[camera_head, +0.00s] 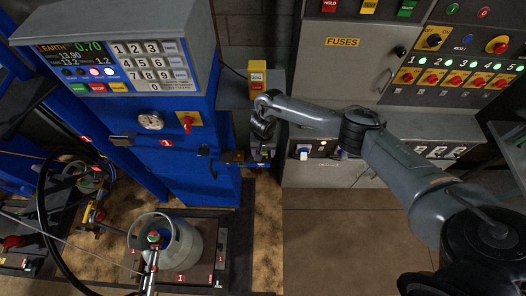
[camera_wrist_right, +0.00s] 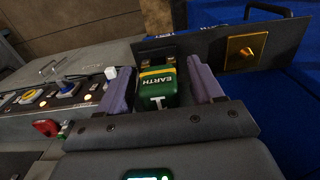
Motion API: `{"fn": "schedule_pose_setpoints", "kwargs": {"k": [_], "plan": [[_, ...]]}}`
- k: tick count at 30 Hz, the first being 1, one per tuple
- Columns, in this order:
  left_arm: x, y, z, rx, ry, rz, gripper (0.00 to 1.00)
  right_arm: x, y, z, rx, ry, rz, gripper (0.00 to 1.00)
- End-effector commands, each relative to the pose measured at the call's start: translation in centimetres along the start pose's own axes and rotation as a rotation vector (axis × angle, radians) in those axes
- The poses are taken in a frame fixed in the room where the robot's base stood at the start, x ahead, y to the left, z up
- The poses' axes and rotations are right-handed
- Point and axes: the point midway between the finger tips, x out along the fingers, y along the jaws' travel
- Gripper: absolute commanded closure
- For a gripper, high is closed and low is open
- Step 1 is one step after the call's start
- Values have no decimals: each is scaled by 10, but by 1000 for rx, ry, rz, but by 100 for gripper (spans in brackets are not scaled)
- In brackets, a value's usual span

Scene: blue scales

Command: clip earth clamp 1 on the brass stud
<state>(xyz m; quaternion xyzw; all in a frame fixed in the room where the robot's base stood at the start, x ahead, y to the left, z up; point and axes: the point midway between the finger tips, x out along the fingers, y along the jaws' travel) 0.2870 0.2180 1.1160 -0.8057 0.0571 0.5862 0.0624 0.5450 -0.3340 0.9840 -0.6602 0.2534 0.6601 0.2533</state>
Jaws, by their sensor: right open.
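The green earth clamp (camera_wrist_right: 157,85), marked EARTH with a yellow band and brass-coloured jaws at its far end, shows in the right wrist view. My right gripper (camera_wrist_right: 160,80) is open, with its purple-padded fingers on either side of the clamp and a gap to each. In the head view the right gripper (camera_head: 262,135) is by the grey cabinet's left end, and it mostly hides the clamp. My left gripper is not in view.
The blue scales cabinet (camera_head: 185,125) stands at left; its display reads EARTH. A gas cylinder (camera_head: 185,245) stands on the platform below it. Grey fuse cabinets (camera_head: 340,70) stand at right.

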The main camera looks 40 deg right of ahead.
Motion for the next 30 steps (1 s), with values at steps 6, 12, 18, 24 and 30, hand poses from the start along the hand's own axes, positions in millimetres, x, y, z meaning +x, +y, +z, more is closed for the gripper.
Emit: {"fn": "schedule_pose_setpoints", "kwargs": {"k": [6, 12, 18, 24, 30], "plan": [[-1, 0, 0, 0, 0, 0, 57, 0, 0, 0, 0, 0, 0, 34], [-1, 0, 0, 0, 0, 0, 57, 0, 0, 0, 0, 0, 0, 48], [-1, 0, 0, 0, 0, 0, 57, 0, 0, 0, 0, 0, 0, 78], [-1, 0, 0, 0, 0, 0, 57, 0, 0, 0, 0, 0, 0, 100], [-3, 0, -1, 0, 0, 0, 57, -2, 0, 0, 1, 0, 0, 100]]}}
